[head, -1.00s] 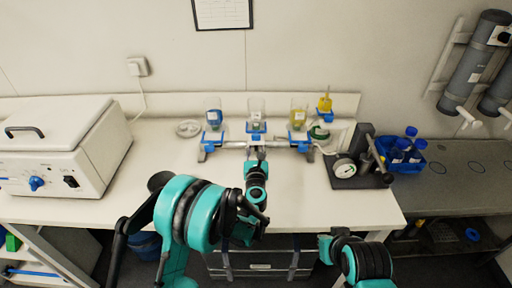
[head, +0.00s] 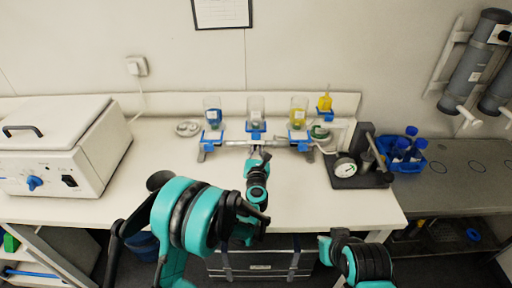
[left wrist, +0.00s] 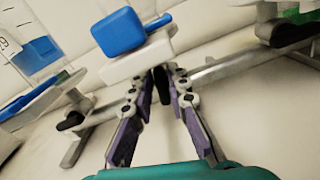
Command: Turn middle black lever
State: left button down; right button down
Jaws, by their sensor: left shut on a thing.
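A metal manifold (head: 235,143) stands at the back of the white bench. It carries three clear cups: one with blue (head: 213,112), a pale middle one (head: 256,112) and one with yellow (head: 299,112). My left gripper (head: 257,153) is at the manifold below the middle cup. In the left wrist view its fingers (left wrist: 162,82) are shut on the middle black lever (left wrist: 162,85), mostly hidden between them under a blue-topped white block (left wrist: 125,40). Another black lever (left wrist: 288,32) shows at right, and one (left wrist: 72,121) at left. My right arm shows at bottom right; its fingers are out of view.
A white lab machine (head: 60,145) stands at left. A black gauge stand (head: 355,170) and a blue rack of bottles (head: 410,160) are at right. A yellow bottle (head: 325,102) stands behind the manifold. The bench front is clear beneath my left arm.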

pick_arm(q)
jog(key=m, duration=0.1)
jog(key=m+b, duration=0.1)
jog(key=m, duration=0.2)
jog(key=shift+d+f+m, duration=0.2)
jog(key=shift+d+m, duration=0.05)
jog(key=shift+m, duration=0.05)
jog(key=m, duration=0.2)
jog(key=m+b, duration=0.1)
jog(key=shift+d+f+m+b, duration=0.2)
jog(key=shift+m+b, duration=0.1)
jog(key=shift+m, duration=0.1)
jog(key=m, duration=0.3)
jog(key=shift+f+b, duration=0.1)
jog(key=shift+b, duration=0.3)
jog(key=shift+d+f+m+b, duration=0.15)
jog(key=shift+m+b, duration=0.25)
jog(key=shift+m, duration=1.6)
jog(key=c, duration=1.6)
grip_release()
